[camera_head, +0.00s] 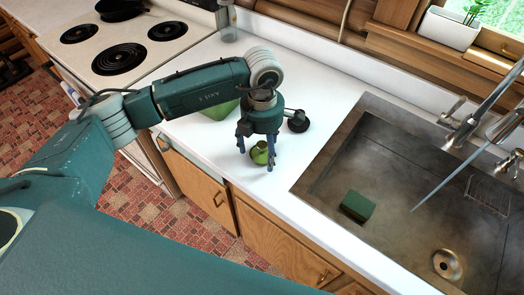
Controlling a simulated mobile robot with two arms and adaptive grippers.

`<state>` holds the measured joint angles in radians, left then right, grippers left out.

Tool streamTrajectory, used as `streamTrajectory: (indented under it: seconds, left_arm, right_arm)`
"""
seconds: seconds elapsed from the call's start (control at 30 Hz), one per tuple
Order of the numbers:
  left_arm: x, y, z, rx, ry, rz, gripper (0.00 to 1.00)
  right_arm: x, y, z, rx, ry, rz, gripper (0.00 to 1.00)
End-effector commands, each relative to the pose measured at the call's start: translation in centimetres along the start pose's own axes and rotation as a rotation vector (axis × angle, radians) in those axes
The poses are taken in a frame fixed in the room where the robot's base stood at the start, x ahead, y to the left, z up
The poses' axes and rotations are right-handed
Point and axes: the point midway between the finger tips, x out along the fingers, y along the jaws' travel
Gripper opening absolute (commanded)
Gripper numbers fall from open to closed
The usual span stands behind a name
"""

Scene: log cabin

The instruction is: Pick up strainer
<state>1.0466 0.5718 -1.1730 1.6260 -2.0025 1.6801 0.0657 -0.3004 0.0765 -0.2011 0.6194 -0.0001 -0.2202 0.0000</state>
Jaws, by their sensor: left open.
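My left gripper (257,162) is open and points down at the white counter, left of the sink. Its fingers are around or just in front of a small rounded green object (260,153), and I cannot tell whether they touch it. A small dark round object with a thin handle (298,121) lies on the counter just behind and right of the gripper; it may be the strainer, but its shape is partly hidden by my wrist. A green bowl-like thing (222,111) is partly hidden behind my left arm. My right gripper is not in view.
The metal sink (385,160) holds a green sponge (357,206) and a wire rack (488,194). The faucet (470,130) stands at its back right. A stove (130,45) with a black pan (121,9) is at the upper left. The counter (325,85) behind the dark object is clear.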

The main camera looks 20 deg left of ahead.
Motion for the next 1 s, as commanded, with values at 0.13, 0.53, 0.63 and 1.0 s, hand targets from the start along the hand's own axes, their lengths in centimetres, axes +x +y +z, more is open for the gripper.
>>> streamTrajectory:
  seconds: [0.13, 0.53, 0.63, 1.0]
  left_arm:
    - [0.0, 0.0, 0.0, 0.0, 0.0, 0.0, 0.49]
    - [-0.1, 0.0, 0.0, 0.0, -0.001, -0.001, 0.19]
    - [-0.2, 0.0, 0.1, 0.0, -0.002, 0.0, 0.19]
    - [-4.8, 0.1, 0.2, 0.0, -0.007, 0.004, 0.19]
  right_arm:
    - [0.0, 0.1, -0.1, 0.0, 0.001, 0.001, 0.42]
    - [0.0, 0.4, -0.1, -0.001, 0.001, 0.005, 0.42]
    - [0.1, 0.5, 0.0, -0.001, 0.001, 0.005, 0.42]
    - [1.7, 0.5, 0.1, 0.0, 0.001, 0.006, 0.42]
